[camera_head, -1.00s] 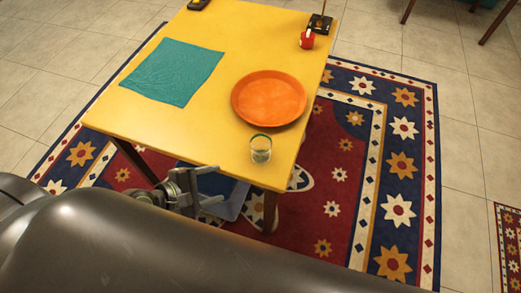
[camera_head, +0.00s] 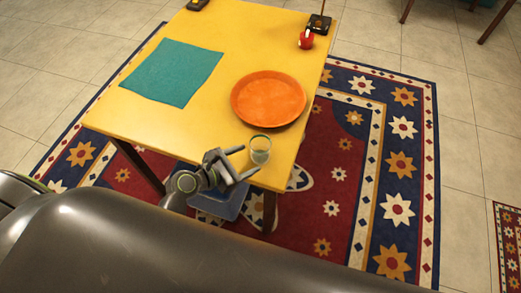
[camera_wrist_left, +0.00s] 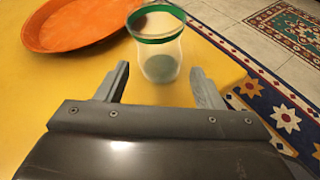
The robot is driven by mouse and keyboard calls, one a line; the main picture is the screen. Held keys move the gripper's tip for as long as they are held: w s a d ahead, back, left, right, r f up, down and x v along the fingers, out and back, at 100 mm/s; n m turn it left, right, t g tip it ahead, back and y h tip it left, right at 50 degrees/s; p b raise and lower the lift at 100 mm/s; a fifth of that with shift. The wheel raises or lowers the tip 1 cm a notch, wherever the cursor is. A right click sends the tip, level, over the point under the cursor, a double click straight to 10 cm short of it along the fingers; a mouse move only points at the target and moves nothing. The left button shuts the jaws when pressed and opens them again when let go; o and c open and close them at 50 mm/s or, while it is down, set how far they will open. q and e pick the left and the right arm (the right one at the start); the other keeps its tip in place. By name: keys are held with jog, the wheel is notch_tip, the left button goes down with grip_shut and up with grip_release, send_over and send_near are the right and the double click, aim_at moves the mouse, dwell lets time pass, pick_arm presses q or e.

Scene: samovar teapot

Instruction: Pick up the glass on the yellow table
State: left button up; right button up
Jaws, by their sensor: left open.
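A clear glass with a green rim (camera_head: 260,150) stands upright near the front right corner of the yellow table (camera_head: 190,120). My left gripper (camera_head: 242,163) is open, just left of the glass and a little in front of it. In the left wrist view the glass (camera_wrist_left: 158,45) stands just beyond the gap between the two open fingers (camera_wrist_left: 158,86). Nothing is held between the fingers. My right gripper is out of view.
An orange round tray (camera_head: 268,98) lies behind the glass, close by. A teal cloth (camera_head: 172,70) lies at the table's left. A small red object (camera_head: 306,40) and a black item (camera_head: 319,23) stand at the back right. A blue thing (camera_head: 222,200) sits below the table's front edge.

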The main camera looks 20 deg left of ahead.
aim_at(253, 156)
pick_arm(q)
jog(key=shift+x, duration=3.15)
jog(key=shift+r, duration=0.15)
